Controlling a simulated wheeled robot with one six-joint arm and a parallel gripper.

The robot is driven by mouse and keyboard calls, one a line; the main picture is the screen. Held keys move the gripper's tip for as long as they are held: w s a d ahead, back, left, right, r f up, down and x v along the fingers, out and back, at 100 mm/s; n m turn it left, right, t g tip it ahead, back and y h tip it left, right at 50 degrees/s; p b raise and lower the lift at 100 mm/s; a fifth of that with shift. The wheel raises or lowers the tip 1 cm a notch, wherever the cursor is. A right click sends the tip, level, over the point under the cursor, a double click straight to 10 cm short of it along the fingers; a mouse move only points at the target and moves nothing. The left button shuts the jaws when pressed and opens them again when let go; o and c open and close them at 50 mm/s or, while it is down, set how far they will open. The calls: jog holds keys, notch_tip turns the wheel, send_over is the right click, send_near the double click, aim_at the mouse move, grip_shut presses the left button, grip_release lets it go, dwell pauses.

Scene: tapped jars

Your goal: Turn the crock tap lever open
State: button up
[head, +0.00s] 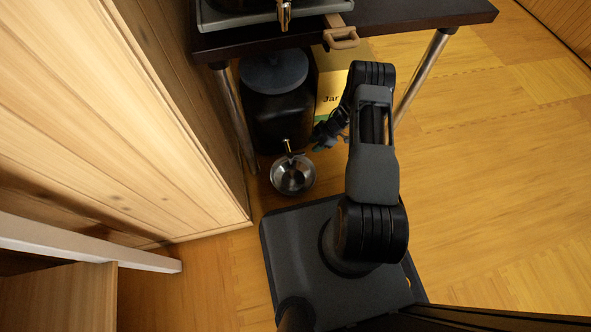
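A black crock (282,118) with a grey round lid (273,72) stands on the floor under the dark table. Its small brass tap (288,147) sticks out at the front, low down, above a steel bowl (293,186). The lever is too small to make out its exact position. My gripper (320,142) is just right of the tap, apart from it as far as I can tell. It is dark and partly behind my arm, so its finger gap is not clear.
The dark table (420,14) stands above the crock, with metal legs (422,75) on both sides. A tray with a wooden handle (341,38) and another brass tap (284,14) are on top. A yellow label board (330,92) is behind my gripper. A wooden wall (130,110) closes the left; floor at right is clear.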

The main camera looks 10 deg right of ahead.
aim_at(296, 155)
jog(key=shift+b+x, duration=1.3)
jog(key=shift+x, duration=1.3)
jog(key=shift+a, duration=0.1)
jog(key=shift+a+f, duration=0.1)
jog(key=shift+f, duration=0.1)
